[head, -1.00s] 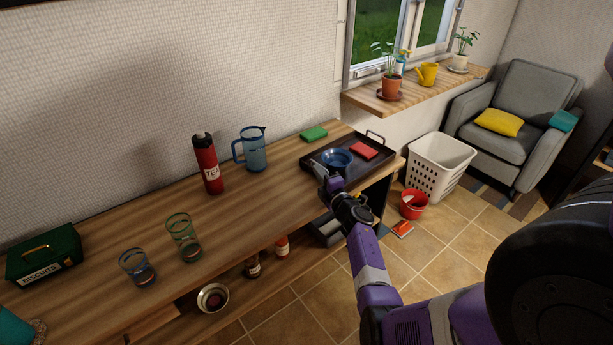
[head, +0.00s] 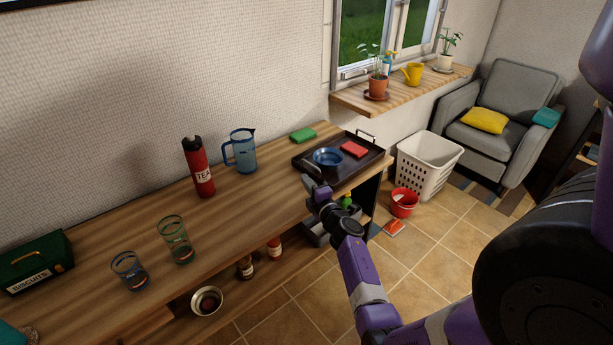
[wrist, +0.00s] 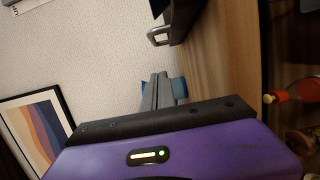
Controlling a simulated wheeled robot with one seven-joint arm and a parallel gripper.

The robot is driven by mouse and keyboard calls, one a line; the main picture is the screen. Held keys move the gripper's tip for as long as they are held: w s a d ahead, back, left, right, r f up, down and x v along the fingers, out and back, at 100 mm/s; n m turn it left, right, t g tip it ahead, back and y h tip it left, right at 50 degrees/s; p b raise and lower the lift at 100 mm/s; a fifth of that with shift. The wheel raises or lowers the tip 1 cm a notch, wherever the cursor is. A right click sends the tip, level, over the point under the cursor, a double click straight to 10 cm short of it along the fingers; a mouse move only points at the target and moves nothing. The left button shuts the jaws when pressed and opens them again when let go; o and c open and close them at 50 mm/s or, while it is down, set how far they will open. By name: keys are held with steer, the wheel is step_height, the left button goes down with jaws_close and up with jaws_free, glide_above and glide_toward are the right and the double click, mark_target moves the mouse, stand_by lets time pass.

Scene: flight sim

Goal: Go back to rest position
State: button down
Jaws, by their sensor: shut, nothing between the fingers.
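My gripper (head: 310,182) is at the front edge of the wooden sideboard (head: 225,205), just in front of the dark tray. Its fingers are shut and empty; they also show close together in the wrist view (wrist: 158,92). The purple arm reaches up to it from the lower right in the head view. Near it, the dark tray (head: 372,160) holds a blue bowl (head: 328,157) and a red block-like item (head: 354,149).
A red TEA flask (head: 199,168), a blue jug (head: 241,152), two glasses and a green biscuit tin (head: 36,262) stand on the sideboard. A white basket (head: 428,163) and red bucket (head: 403,203) stand on the floor. Open floor lies in front.

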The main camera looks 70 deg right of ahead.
steer(key=v, duration=0.7)
steer(key=shift+w+r, duration=0.1)
steer(key=a+r+m+t, duration=0.1)
steer(key=a+r+m, duration=0.3)
steer(key=r, duration=0.2)
steer(key=s+a+r+m+t+y, duration=0.1)
steer(key=a+m+t+y, duration=0.1)
steer(key=a, duration=1)
steer(key=s+a+r+m+t+y, duration=0.1)
steer(key=s+a+r+m+y, duration=0.1)
steer(key=a, duration=1)
steer(key=s+a+r+g+y, duration=0.1)
steer(key=s+a+y, duration=0.3)
steer(key=a, duration=0.6)
steer(key=s+a+r+y, duration=0.2)
steer(key=s+a+y, duration=0.3)
steer(key=s+a, duration=0.4)
steer(key=shift+a+m+g, duration=0.4)
steer(key=shift+a, duration=0.5)
